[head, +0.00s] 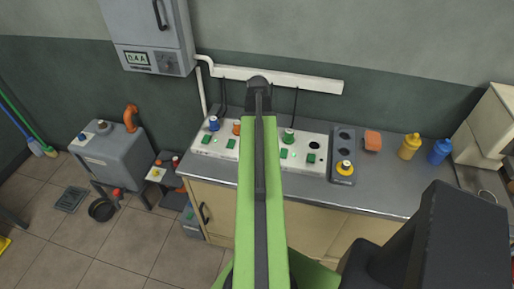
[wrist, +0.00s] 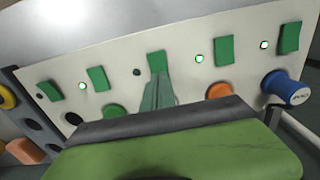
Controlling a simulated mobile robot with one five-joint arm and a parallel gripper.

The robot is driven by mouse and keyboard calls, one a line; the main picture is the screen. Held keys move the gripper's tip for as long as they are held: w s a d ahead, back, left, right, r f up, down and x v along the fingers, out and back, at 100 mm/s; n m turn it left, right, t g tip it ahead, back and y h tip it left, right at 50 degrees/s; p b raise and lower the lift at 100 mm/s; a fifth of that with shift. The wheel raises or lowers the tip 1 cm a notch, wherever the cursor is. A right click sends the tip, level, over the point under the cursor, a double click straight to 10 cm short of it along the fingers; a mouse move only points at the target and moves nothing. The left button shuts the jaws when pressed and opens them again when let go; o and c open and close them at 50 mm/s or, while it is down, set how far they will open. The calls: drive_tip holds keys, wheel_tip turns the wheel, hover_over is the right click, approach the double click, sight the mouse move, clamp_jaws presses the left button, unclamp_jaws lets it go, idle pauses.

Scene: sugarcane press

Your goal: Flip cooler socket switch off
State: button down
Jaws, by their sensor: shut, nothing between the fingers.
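A pale socket panel (head: 326,146) stands along the back of the counter, with a row of green switches such as the far left one (head: 205,139). In the wrist view the panel (wrist: 120,58) shows upside down. My gripper (wrist: 158,76) is shut and empty, its tip over the lower part of the middle green switch (wrist: 156,60); contact cannot be told. The small lamp (wrist: 137,72) beside that switch is dark, while other lamps, such as the one (wrist: 198,58) beside the neighbouring switch, glow. My arm hides the panel's middle in the head view. No label marks the cooler socket.
Blue (head: 213,123), orange (head: 237,128) and green (head: 289,135) plugs stick out of the panel. The front counter is clear.

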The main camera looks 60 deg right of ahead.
drive_tip(key=shift+f+b, duration=0.9)
idle(0.4)
drive_tip(key=shift+r, duration=0.1)
wheel_tip(320, 180, up, 7)
drive_tip(key=p, duration=0.7)
